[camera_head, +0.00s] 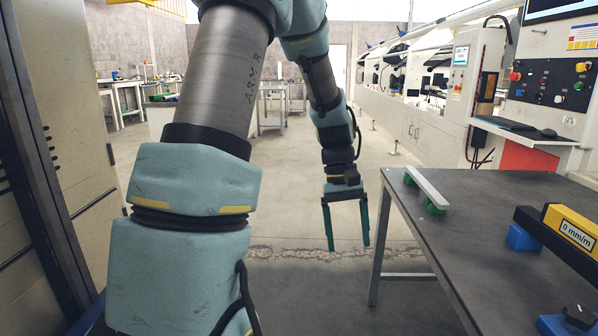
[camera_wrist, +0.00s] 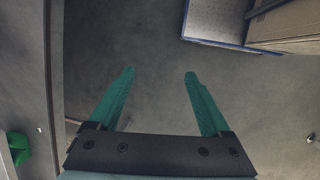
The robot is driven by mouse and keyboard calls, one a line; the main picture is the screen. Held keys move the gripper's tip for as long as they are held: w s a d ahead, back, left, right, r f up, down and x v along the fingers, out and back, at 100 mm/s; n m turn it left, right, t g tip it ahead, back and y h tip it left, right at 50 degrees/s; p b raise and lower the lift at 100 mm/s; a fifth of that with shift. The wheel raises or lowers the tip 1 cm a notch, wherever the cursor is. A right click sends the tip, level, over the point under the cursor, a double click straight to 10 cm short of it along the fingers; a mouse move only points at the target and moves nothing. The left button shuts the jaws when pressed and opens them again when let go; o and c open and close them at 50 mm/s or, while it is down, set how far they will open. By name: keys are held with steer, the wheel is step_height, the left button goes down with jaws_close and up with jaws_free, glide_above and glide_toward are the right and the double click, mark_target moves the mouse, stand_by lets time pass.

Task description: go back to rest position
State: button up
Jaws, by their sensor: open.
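My gripper (camera_head: 347,245) hangs pointing down in the head view, to the left of the dark table's left edge. Its two green fingers are spread apart with nothing between them. In the wrist view my gripper (camera_wrist: 160,75) shows both fingers apart over bare grey floor. My arm runs from the lower left of the head view up out of the frame and back down to the gripper.
The dark table (camera_head: 480,215) carries a pale bar (camera_head: 427,187) on green supports and a yellow-black device (camera_head: 570,228) marked "0 mm/m". A machine with a control panel (camera_head: 550,82) stands right. A metal cabinet (camera_head: 60,130) stands left. Floor around the gripper is clear.

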steer(key=s+a+f+m+t+y+b, duration=0.1)
steer(key=s+a+t, duration=0.15)
steer(key=a, duration=0.65)
steer(key=s+a+m+t+b, duration=0.1)
steer(key=s+a+t, duration=0.15)
steer(key=a, duration=0.65)
step_height(320, 180, up, 18)
steer(key=p, duration=1.9)
steer(key=shift+s+d+r, duration=0.15)
steer(key=shift+d+r, duration=0.1)
steer(key=shift+d, duration=0.1)
